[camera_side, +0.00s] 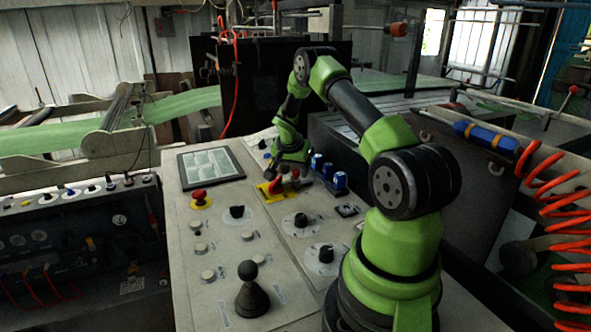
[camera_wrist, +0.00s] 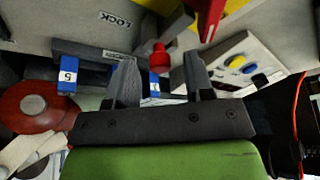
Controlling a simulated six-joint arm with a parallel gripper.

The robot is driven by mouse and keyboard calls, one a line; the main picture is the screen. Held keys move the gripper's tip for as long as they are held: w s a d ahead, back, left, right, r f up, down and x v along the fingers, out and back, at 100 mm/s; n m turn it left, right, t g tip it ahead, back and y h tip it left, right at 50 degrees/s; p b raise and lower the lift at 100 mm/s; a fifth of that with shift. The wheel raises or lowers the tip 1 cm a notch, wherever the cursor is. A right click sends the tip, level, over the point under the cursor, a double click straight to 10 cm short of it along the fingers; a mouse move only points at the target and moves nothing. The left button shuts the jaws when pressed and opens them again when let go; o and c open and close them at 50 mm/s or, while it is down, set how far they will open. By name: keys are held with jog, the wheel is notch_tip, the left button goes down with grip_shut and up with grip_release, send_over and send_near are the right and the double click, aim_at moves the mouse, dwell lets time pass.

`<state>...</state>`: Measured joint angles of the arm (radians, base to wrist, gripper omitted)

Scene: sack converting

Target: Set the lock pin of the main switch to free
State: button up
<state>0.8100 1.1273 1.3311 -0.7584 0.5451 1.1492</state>
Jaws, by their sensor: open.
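The main switch shows in the side view as a yellow plate (camera_side: 264,190) with a red part on it, partly hidden by my gripper. In the wrist view, a red handle (camera_wrist: 213,20) and a strip of yellow show at the top edge. A small red knob (camera_wrist: 159,57), apparently the lock pin, stands on a grey block, with a LOCK label (camera_wrist: 115,19) to its upper left. My gripper (camera_wrist: 160,66) is open, one finger on each side of the knob in the picture. I cannot tell whether either finger touches it. The free marking is not visible.
The panel also has a screen (camera_side: 210,166), a red mushroom button (camera_side: 199,195), dark rotary knobs (camera_side: 301,220) and a black joystick (camera_side: 250,290). Blue numbered tags (camera_wrist: 68,77) show in the wrist view.

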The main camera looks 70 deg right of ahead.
aim_at(306, 186)
jog(key=shift+d+f, duration=0.1)
jog(key=shift+f, duration=0.1)
jog(key=shift+c, duration=0.2)
grip_shut()
jog(key=shift+s+d, duration=1.2)
jog(key=shift+o, duration=0.2)
grip_release()
jog(key=v, duration=1)
jog(key=shift+a, duration=0.1)
